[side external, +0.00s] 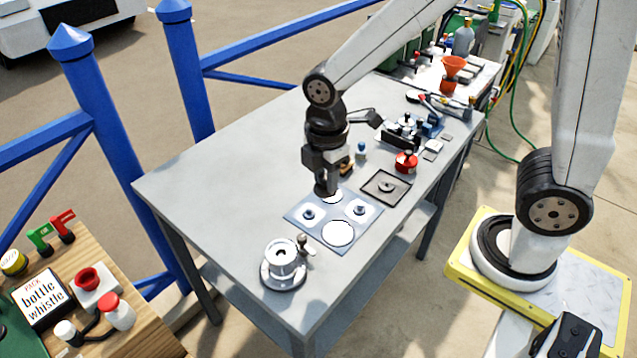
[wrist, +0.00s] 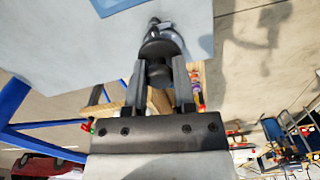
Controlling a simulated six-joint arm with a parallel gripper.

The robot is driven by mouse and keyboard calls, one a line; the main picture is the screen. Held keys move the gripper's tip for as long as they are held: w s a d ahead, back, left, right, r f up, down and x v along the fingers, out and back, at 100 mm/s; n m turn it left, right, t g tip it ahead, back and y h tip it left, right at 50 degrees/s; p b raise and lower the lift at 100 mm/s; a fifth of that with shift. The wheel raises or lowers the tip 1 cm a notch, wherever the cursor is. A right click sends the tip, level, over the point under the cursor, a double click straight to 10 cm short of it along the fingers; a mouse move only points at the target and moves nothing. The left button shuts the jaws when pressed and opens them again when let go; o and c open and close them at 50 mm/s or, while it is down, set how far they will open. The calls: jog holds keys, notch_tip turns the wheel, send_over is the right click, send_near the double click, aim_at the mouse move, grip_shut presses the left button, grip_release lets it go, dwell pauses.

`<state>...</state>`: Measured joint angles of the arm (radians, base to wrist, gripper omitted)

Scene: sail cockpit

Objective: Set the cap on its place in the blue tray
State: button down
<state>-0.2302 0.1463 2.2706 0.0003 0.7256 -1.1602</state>
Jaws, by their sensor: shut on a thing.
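The blue tray (side external: 335,214) lies flat on the grey table. It has pale round places (side external: 338,234) and two small dark knobbed pieces (side external: 308,214) on it. My gripper (side external: 325,190) points down over the tray's far side, close above a pale round place. It is shut on a dark round piece, which I take to be the cap; in the wrist view the cap (wrist: 160,50) sits between the two fingers. The fingers hide part of the cap. I cannot tell whether its underside touches the tray.
A silver winch-like part (side external: 283,262) stands at the near table corner. A dark square tray (side external: 386,187) and a red pot (side external: 405,162) lie right of the blue tray. Tools and bottles crowd the far right end. The table's left part is clear.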

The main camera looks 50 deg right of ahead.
jog(key=w+d+f+m, duration=0.1)
jog(key=w+d+f, duration=0.3)
jog(key=d+f, duration=0.1)
jog(key=w+d+f+m, duration=0.1)
jog(key=w+d+f, duration=0.3)
jog(key=d, duration=0.4)
jog(key=shift+f+m, duration=0.3)
jog(key=shift+f, duration=0.15)
jog(key=shift+w+d+f, duration=0.1)
jog(key=shift+f, duration=0.05)
jog(key=shift+f, duration=2.75)
jog(key=shift+f, duration=0.6)
jog(key=c, duration=0.7)
grip_release()
jog(key=shift+r, duration=0.1)
